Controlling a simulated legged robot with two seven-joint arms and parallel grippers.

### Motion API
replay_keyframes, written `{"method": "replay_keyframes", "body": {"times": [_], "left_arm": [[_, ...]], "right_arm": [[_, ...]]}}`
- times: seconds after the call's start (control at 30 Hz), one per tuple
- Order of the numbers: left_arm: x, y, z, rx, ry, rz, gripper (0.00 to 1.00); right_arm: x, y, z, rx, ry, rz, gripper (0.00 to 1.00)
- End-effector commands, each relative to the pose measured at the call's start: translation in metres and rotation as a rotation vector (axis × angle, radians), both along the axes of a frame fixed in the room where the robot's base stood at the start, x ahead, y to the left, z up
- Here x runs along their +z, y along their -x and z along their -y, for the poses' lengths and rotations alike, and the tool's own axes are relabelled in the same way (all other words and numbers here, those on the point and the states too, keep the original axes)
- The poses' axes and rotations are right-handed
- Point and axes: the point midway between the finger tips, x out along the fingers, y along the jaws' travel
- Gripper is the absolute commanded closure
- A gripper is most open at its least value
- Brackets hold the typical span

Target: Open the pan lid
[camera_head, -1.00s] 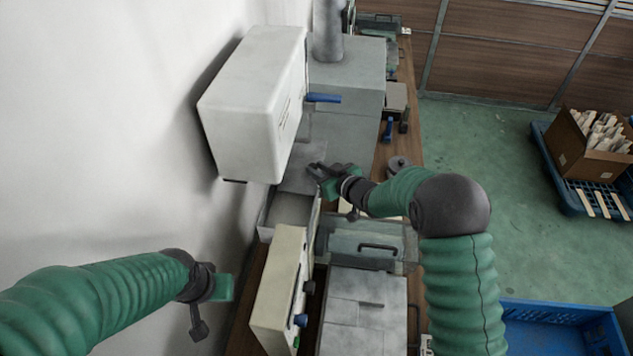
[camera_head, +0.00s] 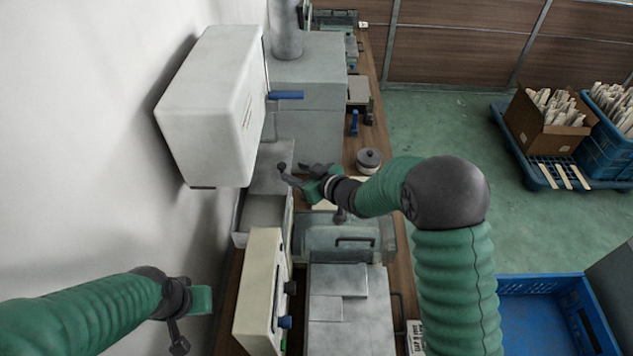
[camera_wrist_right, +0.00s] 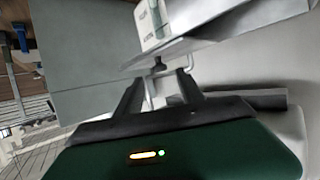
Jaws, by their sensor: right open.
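A grey metal pan (camera_head: 262,214) sits beside the wall, below the white box. Its flat grey lid panel (camera_head: 268,180) is at its far side, and the near part of the pan is uncovered. A dark round knob (camera_head: 281,166) stands on the panel. The lid (camera_wrist_right: 215,38) shows nearly edge-on in the right wrist view, with its knob (camera_wrist_right: 158,66). My right gripper (camera_head: 297,173) is open and empty, its fingertips close to the knob; contact is unclear. It also shows in the right wrist view (camera_wrist_right: 158,80). My left gripper (camera_head: 197,308) is at lower left, away from the pan.
A beige control box (camera_head: 258,292) and a glass-like case (camera_head: 335,238) stand nearer. A round lidded pot (camera_head: 368,160) is on the wooden bench. Floor at right is partly clear.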

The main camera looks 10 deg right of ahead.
Motion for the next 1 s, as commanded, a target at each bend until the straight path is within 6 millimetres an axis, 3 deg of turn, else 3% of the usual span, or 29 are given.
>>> {"method": "replay_keyframes", "body": {"times": [0.2, 0.4, 1.0], "left_arm": [[-0.015, 0.000, 0.000, 0.000, 0.000, 0.000, 1.00], [-0.018, 0.000, 0.000, 0.000, 0.000, 0.000, 1.00], [-0.019, 0.000, 0.000, 0.000, 0.000, 0.000, 1.00]], "right_arm": [[0.023, 0.051, 0.035, -0.003, 0.001, 0.002, 0.55], [0.040, 0.081, 0.055, -0.001, 0.002, 0.000, 0.55], [0.042, 0.090, 0.062, -0.008, 0.006, -0.005, 0.55]]}}
